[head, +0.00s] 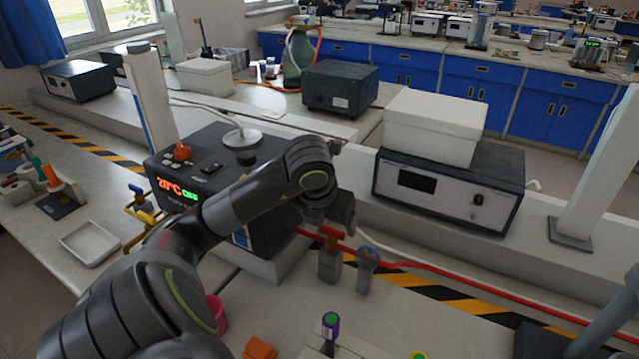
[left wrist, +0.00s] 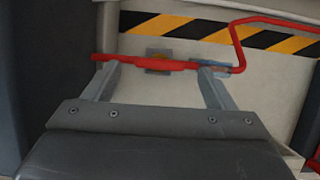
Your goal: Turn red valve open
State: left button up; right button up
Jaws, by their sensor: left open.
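The red valve (head: 331,233) has a red handle on a grey body and stands on the bench near the middle of the head view. My left gripper (head: 342,214) is just above it and slightly to the right. In the left wrist view, the open fingers (left wrist: 160,72) are spread to either side of the red handle (left wrist: 165,64), with the grey body behind it. I cannot tell whether the fingers touch the handle. A blue-handled valve (head: 368,253) stands close to the right, and its blue part shows by the right finger (left wrist: 212,62). My right gripper is not in view.
A red hose (head: 450,272) runs right from the valves across a black-and-yellow strip (head: 430,288). A dark heater box (head: 180,160) stands behind my left arm. A purple-and-green tube (head: 331,323) and an orange block (head: 260,348) are in front.

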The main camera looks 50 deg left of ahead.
pick_arm(q)
jog(key=v, duration=1.4)
jog(key=shift+r, duration=0.4)
jog(key=shift+s, duration=0.1)
